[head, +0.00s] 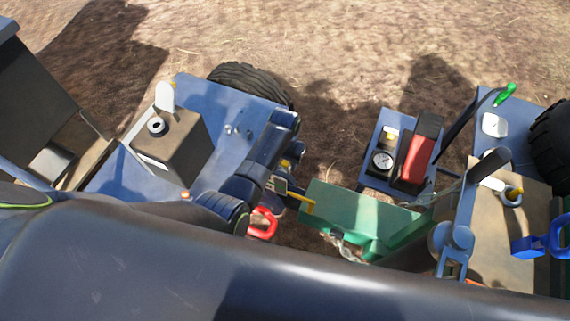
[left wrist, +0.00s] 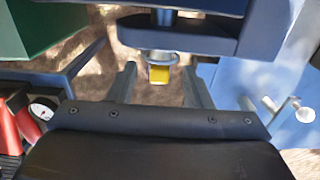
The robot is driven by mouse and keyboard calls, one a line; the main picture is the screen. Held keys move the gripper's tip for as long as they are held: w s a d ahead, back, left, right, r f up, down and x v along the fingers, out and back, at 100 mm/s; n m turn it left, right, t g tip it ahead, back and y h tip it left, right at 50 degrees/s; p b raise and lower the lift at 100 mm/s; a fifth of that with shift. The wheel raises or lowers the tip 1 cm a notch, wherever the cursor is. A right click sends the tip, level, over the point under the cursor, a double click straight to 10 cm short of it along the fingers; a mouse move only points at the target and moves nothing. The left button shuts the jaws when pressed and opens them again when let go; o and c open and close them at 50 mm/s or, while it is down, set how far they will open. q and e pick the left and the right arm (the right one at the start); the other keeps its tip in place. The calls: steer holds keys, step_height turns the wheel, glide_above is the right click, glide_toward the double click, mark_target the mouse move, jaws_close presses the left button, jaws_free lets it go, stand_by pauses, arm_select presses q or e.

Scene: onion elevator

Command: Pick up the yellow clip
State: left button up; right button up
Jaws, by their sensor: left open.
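The yellow clip (left wrist: 159,75) shows in the left wrist view as a small yellow block under a grey metal ring (left wrist: 147,58), below a dark blue frame. My left gripper (left wrist: 160,88) is open there, its two grey fingers on either side of the clip in the picture, with gaps on both sides. I cannot tell how far the clip lies beyond the fingertips. In the head view my left gripper (head: 281,184) points down beside the green box and is mostly hidden by my arm. Yellow parts show near it, but I cannot tell which is the clip. My right gripper is out of view.
A green box (head: 352,213) stands right of the gripper, and a red hook (head: 263,222) is just below it. A blue platform (head: 236,125) with a brown box lies left. A gauge (head: 382,160) and red-black unit stand right. Bare ground (head: 330,60) is behind.

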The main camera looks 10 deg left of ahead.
arm_select(q)
steer(key=shift+f, duration=0.25)
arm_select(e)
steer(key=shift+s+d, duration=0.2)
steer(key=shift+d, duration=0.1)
arm_select(q)
jaws_close()
steer(key=shift+r, duration=0.1)
